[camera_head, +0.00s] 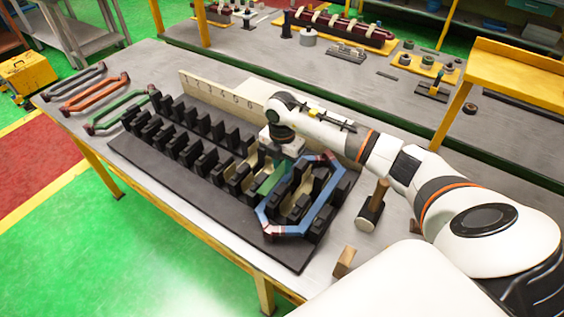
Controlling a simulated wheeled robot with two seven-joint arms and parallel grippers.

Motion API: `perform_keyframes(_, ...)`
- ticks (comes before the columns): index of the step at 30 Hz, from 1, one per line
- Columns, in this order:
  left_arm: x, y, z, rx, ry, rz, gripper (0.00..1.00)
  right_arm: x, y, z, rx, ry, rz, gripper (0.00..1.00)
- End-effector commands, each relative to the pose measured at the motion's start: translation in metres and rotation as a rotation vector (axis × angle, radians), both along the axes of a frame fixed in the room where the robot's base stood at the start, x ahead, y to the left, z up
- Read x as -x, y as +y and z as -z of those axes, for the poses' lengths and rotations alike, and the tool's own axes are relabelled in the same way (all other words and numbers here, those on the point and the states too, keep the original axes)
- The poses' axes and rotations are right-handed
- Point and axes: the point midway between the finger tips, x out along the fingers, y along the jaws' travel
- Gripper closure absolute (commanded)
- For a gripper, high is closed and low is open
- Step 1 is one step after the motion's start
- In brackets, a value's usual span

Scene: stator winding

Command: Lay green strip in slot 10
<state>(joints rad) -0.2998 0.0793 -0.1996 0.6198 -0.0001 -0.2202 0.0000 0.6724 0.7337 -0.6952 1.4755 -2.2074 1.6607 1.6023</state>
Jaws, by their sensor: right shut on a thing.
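The green strip (270,179) sits low among the black stator teeth, just left of the blue coil (326,203). My right gripper (281,146) is above it, pointing down, and is shut on the strip; the fingertips are mostly hidden. The black stator block (150,172) has two rows of teeth along the table. Pale strips (296,211) lie in some slots near the strip and inside the blue coil. I cannot read which slot is number 10. My left gripper is out of view.
Grey, orange and green coils (118,112) lie at the table's left end. A pale numbered board (215,92) stands behind the stator. A wooden-handled tool (372,207) and a wooden block (345,261) stand to the right. A second bench lies behind.

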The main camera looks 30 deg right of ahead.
Motion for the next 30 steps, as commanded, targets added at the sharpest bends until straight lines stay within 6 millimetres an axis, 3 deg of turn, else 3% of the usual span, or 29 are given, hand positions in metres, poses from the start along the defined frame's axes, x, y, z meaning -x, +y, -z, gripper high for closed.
perform_keyframes(30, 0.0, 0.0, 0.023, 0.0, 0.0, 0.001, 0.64, 0.0, 0.0, 0.032, -0.001, 0.001, 0.0, 1.0)
